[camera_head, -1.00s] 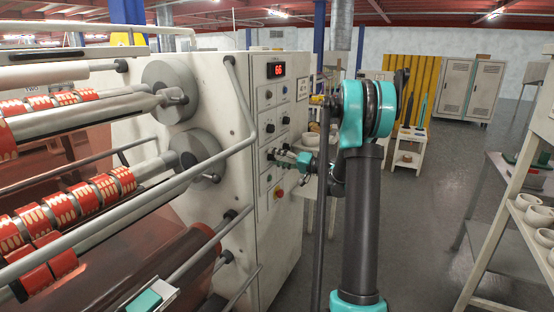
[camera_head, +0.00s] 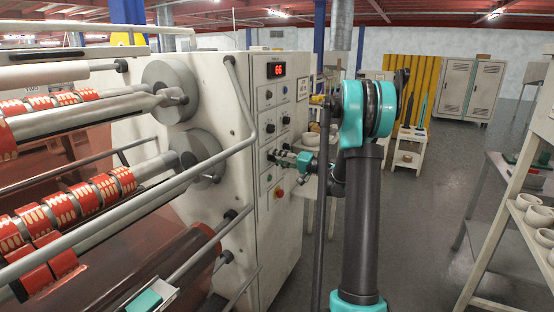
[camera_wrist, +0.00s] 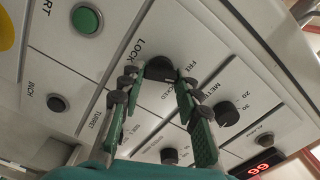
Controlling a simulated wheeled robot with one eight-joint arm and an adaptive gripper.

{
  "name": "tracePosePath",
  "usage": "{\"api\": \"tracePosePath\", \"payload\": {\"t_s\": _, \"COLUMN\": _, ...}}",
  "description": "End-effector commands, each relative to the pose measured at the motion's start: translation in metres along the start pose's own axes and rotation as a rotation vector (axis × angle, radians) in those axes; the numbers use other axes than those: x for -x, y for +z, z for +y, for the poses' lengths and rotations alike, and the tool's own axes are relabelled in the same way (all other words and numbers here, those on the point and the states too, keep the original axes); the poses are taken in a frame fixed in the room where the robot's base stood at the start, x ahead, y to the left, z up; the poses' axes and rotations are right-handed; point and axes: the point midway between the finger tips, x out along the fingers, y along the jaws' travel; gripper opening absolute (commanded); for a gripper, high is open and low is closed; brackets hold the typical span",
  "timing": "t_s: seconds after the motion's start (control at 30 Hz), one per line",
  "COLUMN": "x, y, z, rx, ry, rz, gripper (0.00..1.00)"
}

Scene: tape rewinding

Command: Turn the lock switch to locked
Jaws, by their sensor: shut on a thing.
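The lock switch (camera_wrist: 160,68) is a dark round knob on the light panel in the wrist view, beside the lettering "LOCK", "FREE" and a partly covered "...CKED". My gripper (camera_wrist: 161,76) has one finger on each side of the knob and is shut on it. The fingertips cover part of the knob, so its exact pointing direction is hard to tell. In the head view my gripper (camera_head: 277,156) reaches the machine's control panel from the right, and the knob itself is hidden there.
A green button (camera_wrist: 87,19) and a "METER" knob (camera_wrist: 225,114) flank the switch. A red display (camera_head: 276,70) reads 66. A yellow-and-red emergency button (camera_head: 278,193) sits below my gripper. A grey rail (camera_head: 240,95) runs left of the panel.

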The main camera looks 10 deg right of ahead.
Motion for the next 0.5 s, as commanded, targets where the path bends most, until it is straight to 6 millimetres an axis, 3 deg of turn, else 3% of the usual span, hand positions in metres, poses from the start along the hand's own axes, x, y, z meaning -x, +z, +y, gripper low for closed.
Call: {"api": "tracePosePath", "payload": {"t_s": 0.5, "x": 0.0005, "y": 0.0002, "z": 0.0025, "rx": -0.461, "ry": 0.001, "rz": 0.001, "gripper": 0.04}}
